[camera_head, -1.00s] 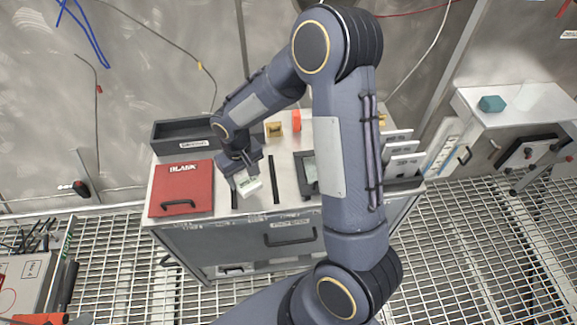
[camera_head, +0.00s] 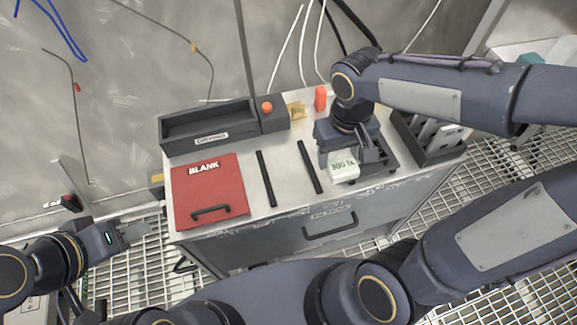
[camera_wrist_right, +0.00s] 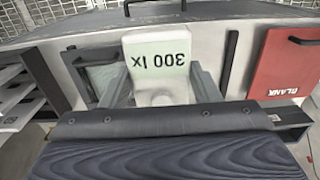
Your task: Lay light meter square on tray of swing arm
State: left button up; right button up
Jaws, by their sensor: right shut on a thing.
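The light meter (camera_head: 343,168) is a small white block with a pale green face reading "300 lx". My right gripper (camera_head: 352,160) is shut on it, and in the right wrist view the meter (camera_wrist_right: 160,62) sits between the two fingers. A dark-framed tray (camera_head: 386,167) is beside and partly behind the meter and gripper; it also shows in the right wrist view (camera_wrist_right: 75,60), left of the meter. The meter hides part of the tray's edge; whether they touch I cannot tell. My left gripper (camera_head: 128,234) is at the lower left, off the bench, with no object seen in it.
A red BLANK panel (camera_head: 208,190) with a black handle lies on the bench's left. Two black strips (camera_head: 266,178) lie between it and the meter. Behind are a dark bin (camera_head: 205,125), an orange block (camera_head: 320,98) and a yellow block (camera_head: 296,111). A dark rack (camera_head: 430,140) stands right.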

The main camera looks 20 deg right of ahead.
jog(key=w+a+f, duration=0.8)
jog(key=shift+a+f+b, duration=0.15)
jog(key=shift+f+b, duration=0.05)
jog(key=shift+b, duration=0.1)
jog(key=shift+w+a+f, duration=0.1)
jog(key=shift+w+f, duration=0.05)
jog(key=shift+f, duration=0.1)
notch_tip(320, 180, down, 3)
jog(key=shift+w+a+f, duration=0.1)
jog(key=shift+f, duration=0.05)
jog(key=shift+f+b, duration=0.6)
jog(key=shift+b, duration=0.3)
jog(key=o, duration=1.1)
